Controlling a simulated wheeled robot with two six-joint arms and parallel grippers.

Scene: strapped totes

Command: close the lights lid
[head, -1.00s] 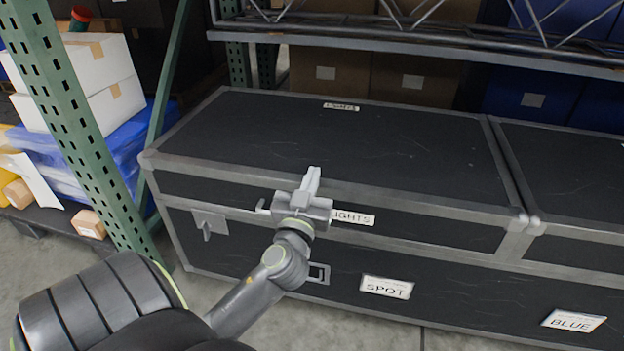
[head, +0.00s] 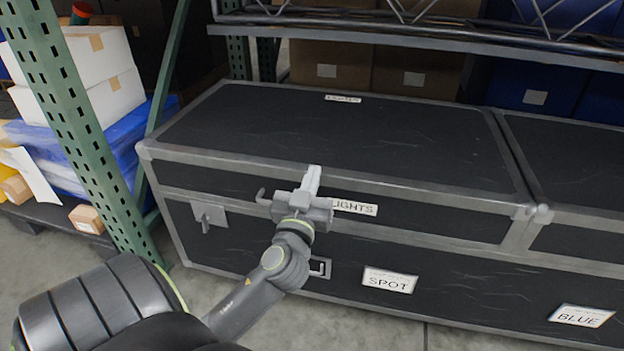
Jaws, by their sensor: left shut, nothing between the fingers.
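The lights lid (head: 330,137) is the black, metal-edged top of a long case and carries a LIGHTS label on its top and another LIGHTS label (head: 354,207) on its front. It lies flat and looks down on the case body. My left gripper (head: 313,172) is shut and empty, with its fingertips at the lid's front top edge. The gripper body covers part of the lid's front face and the start of the front label. I cannot tell whether the fingers touch the lid. My right gripper is not in view.
The case body (head: 250,242) bears a SPOT label and a latch (head: 209,214) at the left. A second lid (head: 575,160) adjoins on the right. A green rack post (head: 75,120) stands to the left. A metal shelf (head: 420,40) runs above the back.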

